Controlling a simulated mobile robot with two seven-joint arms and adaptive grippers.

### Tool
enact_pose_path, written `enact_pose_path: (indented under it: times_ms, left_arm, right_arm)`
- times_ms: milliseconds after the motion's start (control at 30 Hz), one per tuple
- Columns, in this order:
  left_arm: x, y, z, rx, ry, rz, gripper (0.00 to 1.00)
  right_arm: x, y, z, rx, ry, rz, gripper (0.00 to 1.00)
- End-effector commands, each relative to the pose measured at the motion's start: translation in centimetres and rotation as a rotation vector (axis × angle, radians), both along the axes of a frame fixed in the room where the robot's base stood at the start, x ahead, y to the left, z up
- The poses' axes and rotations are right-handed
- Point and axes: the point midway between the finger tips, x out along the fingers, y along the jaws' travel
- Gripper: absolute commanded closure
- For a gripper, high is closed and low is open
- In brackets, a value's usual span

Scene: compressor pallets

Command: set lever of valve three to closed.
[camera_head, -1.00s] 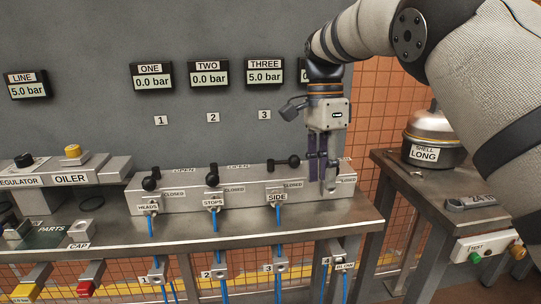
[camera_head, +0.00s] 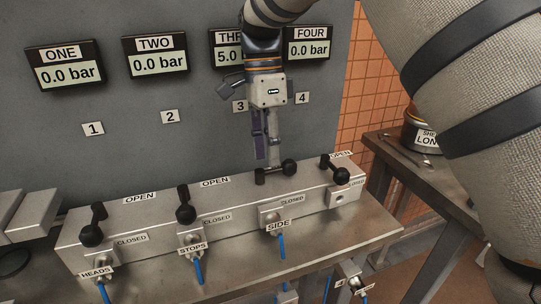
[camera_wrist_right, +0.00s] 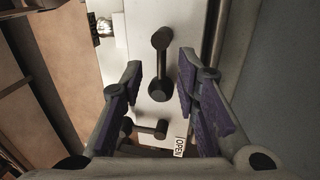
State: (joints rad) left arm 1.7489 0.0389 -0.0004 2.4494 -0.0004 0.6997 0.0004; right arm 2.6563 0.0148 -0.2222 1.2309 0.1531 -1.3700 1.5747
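The lever of valve three (camera_head: 273,173) lies lengthwise along the metal valve block (camera_head: 130,217), its black ball toward valve four. Gauge THREE (camera_head: 229,58) reads 5.0 bar and is partly covered by my right gripper. My right gripper (camera_head: 266,153) points down just above and behind this lever. In the right wrist view the gripper (camera_wrist_right: 160,82) is open, and lever three (camera_wrist_right: 160,62) shows beyond and between its fingers. Contact with the lever cannot be told. A CLOSED label (camera_head: 292,199) is on the front of valve three. My left gripper is not in view.
The levers of valve one (camera_head: 95,225), valve two (camera_head: 185,206) and valve four (camera_head: 334,169) point across the block, balls toward the front. Lever four (camera_wrist_right: 146,129) is close beside my right gripper. A side table (camera_head: 400,150) stands at right.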

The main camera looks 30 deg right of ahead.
Motion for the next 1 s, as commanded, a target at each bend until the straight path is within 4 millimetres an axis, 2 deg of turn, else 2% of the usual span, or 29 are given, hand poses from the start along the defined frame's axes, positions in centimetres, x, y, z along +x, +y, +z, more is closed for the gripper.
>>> enact_pose_path:
  times_ms: [100,200,433,467,567,600,1000]
  left_arm:
    - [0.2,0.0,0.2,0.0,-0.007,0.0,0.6]
    - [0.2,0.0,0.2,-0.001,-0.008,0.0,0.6]
    - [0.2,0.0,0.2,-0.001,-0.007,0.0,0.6]
    - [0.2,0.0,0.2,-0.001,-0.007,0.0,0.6]
    - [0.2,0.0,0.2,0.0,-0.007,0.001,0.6]
    - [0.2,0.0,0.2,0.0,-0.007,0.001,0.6]
    - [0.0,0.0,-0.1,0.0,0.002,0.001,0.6]
  right_arm:
    - [-0.3,0.0,-1.5,0.001,0.0,0.0,0.71]
    - [-0.4,0.1,-2.2,0.0,0.0,0.0,0.71]
    - [-0.4,0.1,-2.3,0.0,0.0,0.0,0.71]
    - [-0.4,0.1,-2.3,0.0,0.0,0.0,0.76]
    - [-0.4,0.1,-2.3,0.0,0.0,0.0,0.98]
    - [-0.4,0.1,-2.3,0.001,0.0,0.0,1.0]
    - [0.0,0.4,-2.5,0.001,0.006,-0.002,1.0]
